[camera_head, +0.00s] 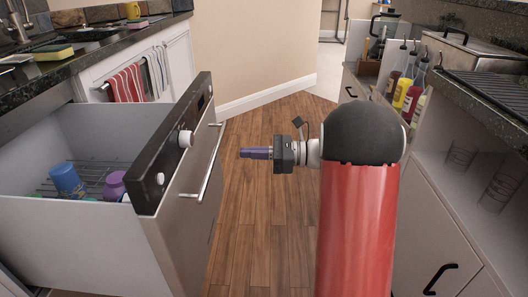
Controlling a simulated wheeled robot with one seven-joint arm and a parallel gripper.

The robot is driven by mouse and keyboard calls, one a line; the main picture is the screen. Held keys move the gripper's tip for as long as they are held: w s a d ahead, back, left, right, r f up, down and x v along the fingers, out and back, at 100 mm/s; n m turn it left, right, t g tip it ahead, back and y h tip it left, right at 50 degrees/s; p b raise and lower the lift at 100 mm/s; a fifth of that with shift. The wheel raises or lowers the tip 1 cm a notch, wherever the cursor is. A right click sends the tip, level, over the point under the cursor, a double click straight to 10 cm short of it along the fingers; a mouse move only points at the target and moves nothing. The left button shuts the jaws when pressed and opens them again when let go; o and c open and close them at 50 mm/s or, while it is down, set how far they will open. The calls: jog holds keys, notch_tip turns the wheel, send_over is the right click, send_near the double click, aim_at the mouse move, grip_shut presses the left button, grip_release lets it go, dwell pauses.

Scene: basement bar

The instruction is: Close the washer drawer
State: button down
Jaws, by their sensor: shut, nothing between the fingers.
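The washer drawer (185,215) is pulled out from the left counter, with a steel front, a dark top panel with white knobs and a long bar handle (211,165). Inside it are a blue cup (67,180), a purple cup (114,185) and a wire rack (92,172). My gripper (243,153) is shut and empty. It points left toward the drawer front and, in the picture, shows to the right of the handle with floor visible between them. No contact with the drawer shows.
The wooden floor (264,230) is clear between the counters. The right counter holds sauce bottles (402,92) and a dark ridged surface (490,90), with a cabinet handle (440,279) below. Striped towels (127,83) hang at the left beyond the drawer.

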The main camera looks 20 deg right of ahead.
aim_at(207, 152)
jog(key=x, duration=0.8)
jog(key=shift+a, duration=0.15)
